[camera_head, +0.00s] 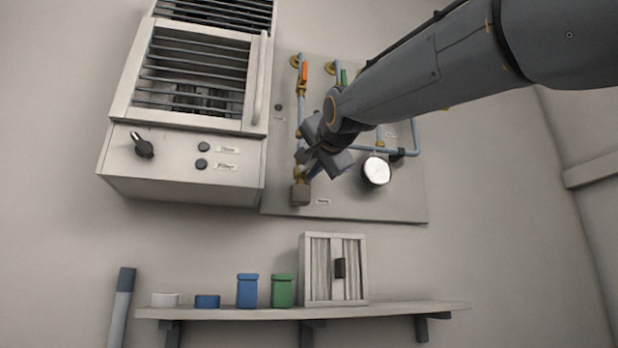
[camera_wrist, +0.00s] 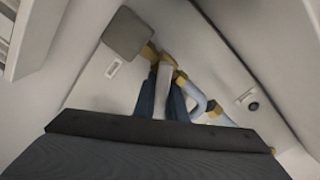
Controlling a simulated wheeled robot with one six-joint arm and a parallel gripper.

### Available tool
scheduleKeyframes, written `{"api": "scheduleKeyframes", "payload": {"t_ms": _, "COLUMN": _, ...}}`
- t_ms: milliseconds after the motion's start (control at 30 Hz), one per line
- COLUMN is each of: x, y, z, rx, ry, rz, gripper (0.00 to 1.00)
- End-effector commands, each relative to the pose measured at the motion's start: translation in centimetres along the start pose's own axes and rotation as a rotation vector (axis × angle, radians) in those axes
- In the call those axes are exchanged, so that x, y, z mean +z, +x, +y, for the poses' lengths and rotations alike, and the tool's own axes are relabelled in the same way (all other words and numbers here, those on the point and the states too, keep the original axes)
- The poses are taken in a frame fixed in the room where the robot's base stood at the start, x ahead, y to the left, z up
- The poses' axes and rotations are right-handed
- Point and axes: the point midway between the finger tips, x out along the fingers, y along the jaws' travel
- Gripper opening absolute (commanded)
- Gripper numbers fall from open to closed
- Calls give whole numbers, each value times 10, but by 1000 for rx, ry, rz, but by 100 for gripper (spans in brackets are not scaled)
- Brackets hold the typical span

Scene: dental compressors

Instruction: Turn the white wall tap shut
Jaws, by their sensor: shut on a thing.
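The white wall tap shows in the wrist view as a pale, flat handle (camera_wrist: 166,88) beside brass fittings on the pipework. My gripper (camera_wrist: 163,92) has one dark blue finger on each side of this handle and is shut on it. In the head view my gripper (camera_head: 310,164) reaches the lower left part of the pipe panel (camera_head: 390,200). There the gripper hides the white tap, and the handle's exact angle cannot be told.
A grey block (camera_head: 300,194) sits just below my gripper; a round gauge (camera_head: 376,171) is to its right. A louvred cabinet (camera_head: 190,120) stands close on the left. A shelf (camera_head: 380,310) with containers is below.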

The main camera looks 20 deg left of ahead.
Motion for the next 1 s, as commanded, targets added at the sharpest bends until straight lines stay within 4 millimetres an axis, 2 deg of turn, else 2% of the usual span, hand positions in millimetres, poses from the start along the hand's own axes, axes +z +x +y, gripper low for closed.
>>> {"api": "scheduleKeyframes", "payload": {"t_ms": 500, "x": 4, "y": 1, "z": 16, "rx": 0, "ry": 431, "rz": 0, "gripper": 0}}
{"api": "scheduleKeyframes", "payload": {"t_ms": 1000, "x": 6, "y": 0, "z": 19, "rx": 1, "ry": 593, "rz": 0, "gripper": 0}}
